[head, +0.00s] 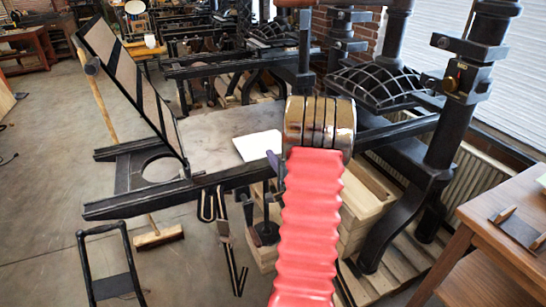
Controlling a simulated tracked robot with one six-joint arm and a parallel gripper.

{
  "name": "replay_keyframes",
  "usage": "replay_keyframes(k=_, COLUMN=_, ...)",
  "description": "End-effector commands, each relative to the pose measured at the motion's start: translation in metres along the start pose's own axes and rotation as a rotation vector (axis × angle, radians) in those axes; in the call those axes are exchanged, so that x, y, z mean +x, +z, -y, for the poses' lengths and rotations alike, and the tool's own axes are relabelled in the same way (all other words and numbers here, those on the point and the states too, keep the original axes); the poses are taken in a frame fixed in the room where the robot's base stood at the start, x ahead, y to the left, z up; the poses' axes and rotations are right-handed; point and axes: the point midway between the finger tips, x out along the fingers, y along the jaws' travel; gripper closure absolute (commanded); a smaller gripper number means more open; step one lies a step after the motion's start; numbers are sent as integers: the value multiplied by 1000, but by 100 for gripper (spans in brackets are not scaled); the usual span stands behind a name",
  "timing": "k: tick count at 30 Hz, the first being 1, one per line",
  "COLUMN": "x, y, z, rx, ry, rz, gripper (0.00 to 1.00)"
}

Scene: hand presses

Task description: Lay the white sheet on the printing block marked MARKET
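A flat white piece (258,146), which looks like a sheet, lies on the grey bed (212,132) of the nearest hand press. Its right end is close to or behind my arm, so I cannot see all of it.
The press's hinged frame (130,85) stands raised at the left. Black press uprights (470,100) stand at the right. A wooden table (510,225) is at the lower right, and a broom (158,237) stands on the floor. Open floor lies to the left.

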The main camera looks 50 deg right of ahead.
Motion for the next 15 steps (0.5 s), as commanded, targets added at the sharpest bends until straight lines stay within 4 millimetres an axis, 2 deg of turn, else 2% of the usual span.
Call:
replay_keyframes(k=8, x=0, y=0, z=0, rx=0, ry=0, rz=1, gripper=100)
replay_keyframes(k=15, x=0, y=1, z=0, rx=0, ry=0, rz=1, gripper=83)
